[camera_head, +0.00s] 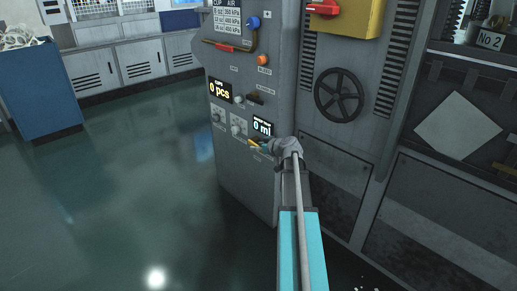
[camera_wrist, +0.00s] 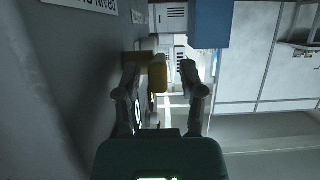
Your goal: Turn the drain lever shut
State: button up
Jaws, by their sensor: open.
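The drain lever, a small yellow handle (camera_head: 254,143), sticks out from the grey machine panel just below the "0 ml" display. In the wrist view its yellow end (camera_wrist: 158,76) shows between my fingertips, nearer the left finger. My gripper (camera_head: 268,147) is at the lever, with its fingers (camera_wrist: 160,72) apart on either side of it. I cannot tell whether a finger touches the lever. The lever's base is partly hidden behind my gripper in the head view. A white label with "DRAIN" (camera_wrist: 98,5) is on the panel in the wrist view.
The grey machine (camera_head: 245,175) stands close in front of my arm. Knobs (camera_head: 236,127), a red-handled lever (camera_head: 219,46) and a blue valve (camera_head: 253,22) sit above. A black handwheel (camera_head: 339,95) is to the right. Open floor (camera_head: 110,200) lies left.

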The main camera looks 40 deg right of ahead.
grip_shut()
dwell(0.3)
